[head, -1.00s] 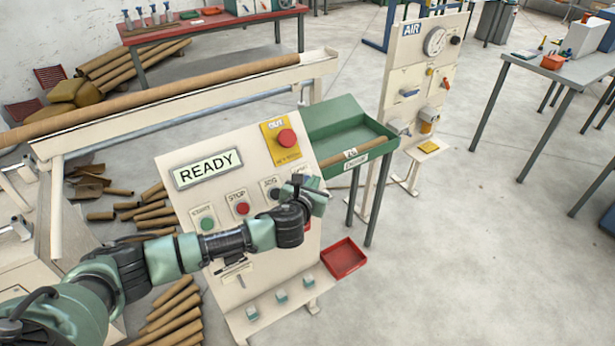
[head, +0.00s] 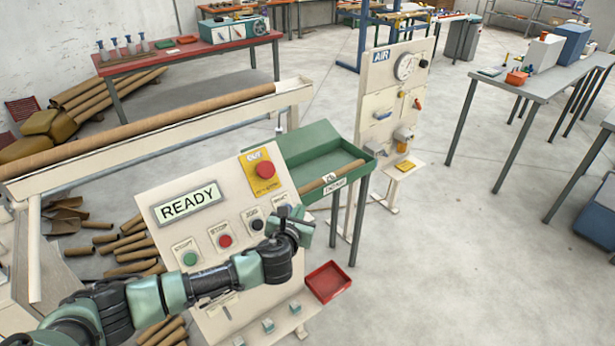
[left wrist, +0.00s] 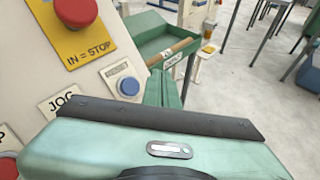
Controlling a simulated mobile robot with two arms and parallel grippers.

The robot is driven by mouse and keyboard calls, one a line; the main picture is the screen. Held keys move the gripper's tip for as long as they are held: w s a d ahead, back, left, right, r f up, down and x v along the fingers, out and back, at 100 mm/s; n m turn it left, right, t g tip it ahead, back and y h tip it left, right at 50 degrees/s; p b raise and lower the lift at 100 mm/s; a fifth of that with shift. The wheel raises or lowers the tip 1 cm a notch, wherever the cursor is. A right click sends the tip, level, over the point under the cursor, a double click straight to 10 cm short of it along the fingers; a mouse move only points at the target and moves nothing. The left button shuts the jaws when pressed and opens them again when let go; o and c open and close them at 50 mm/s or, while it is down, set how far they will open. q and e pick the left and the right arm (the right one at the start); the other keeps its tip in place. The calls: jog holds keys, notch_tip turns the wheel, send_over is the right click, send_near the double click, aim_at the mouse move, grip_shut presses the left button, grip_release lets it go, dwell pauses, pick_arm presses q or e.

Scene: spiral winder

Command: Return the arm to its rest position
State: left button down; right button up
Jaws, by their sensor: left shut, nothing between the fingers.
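My left arm reaches in from the lower left in the head view. Its gripper (head: 298,222) is shut and empty, in front of the right part of the control panel (head: 150,195). The panel's display (head: 188,207) reads READY. A red stop button on a yellow plate (head: 265,170) is above the gripper. In the left wrist view the gripper fingers (left wrist: 163,88) point toward the green tray, with a blue button (left wrist: 128,87) to their left; I cannot tell whether they touch the panel. My right gripper is not in view.
The green tray (head: 310,155) with a cardboard tube stands right of the panel. A red bin (head: 328,281) sits low at the panel's right. The AIR stand (head: 385,90) is behind the tray. A long tube (head: 150,125) lies on the machine.

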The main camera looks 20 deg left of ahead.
pick_arm(q)
jog(key=s+d+f+n+g, duration=0.2)
jog(key=s+d+f+n, duration=0.1)
jog(key=s+n, duration=0.5)
jog(key=s+d+f+n+g, duration=0.2)
jog(key=s+d+f+n, duration=0.1)
jog(key=s+n, duration=0.45)
jog(key=s+a+n+g+h, duration=0.1)
jog(key=s+a+n+g, duration=0.25)
jog(key=s+n, duration=0.75)
jog(key=s+a+n+g, duration=0.35)
jog(key=s+n, duration=0.45)
jog(key=s, duration=0.6)
notch_tip(320, 180, down, 32)
jog(key=s+b, duration=0.2)
jog(key=b, duration=0.2)
jog(key=s+a+f+g+b, duration=0.2)
jog(key=s+a+f, duration=0.1)
jog(key=s+f, duration=1.3)
jog(key=shift+a+f, duration=0.15)
jog(key=shift+f, duration=0.55)
